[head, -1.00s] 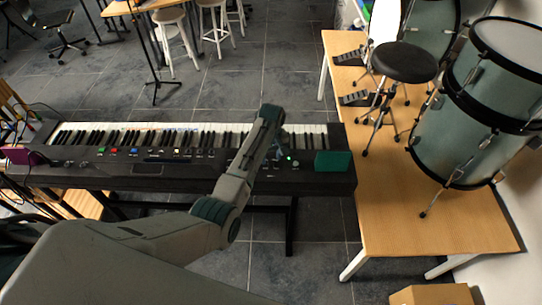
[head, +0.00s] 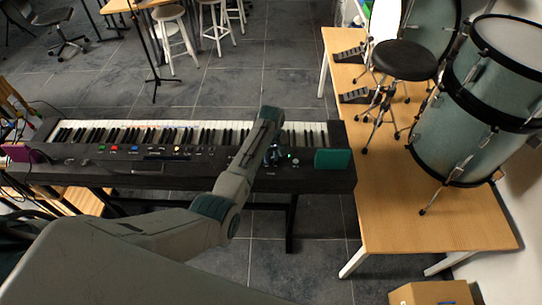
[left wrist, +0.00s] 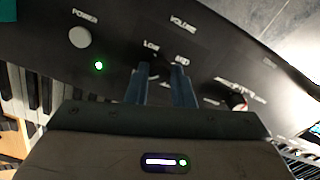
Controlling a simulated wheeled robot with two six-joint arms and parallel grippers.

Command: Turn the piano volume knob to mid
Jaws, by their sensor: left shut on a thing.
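The dark piano (head: 110,168) stands on a stand, its keys facing away from me. In the left wrist view its panel (left wrist: 125,30) shows the labels POWER, VOLUME, LOW and MID. My left gripper (head: 273,155) reaches down to the right part of that panel. In the left wrist view its two narrow fingers (left wrist: 161,80) are shut on the volume knob, just by LOW and MID. The knob is hidden by the fingers and the gripper body, so its pointer cannot be seen. My right gripper is not in view.
A round power button (left wrist: 80,37) and a lit green light lie left of the fingers; another small knob (left wrist: 237,101) is close on their right. A green box (head: 333,160) sits on the piano's right end. A wooden table (head: 420,215) with drums is at right.

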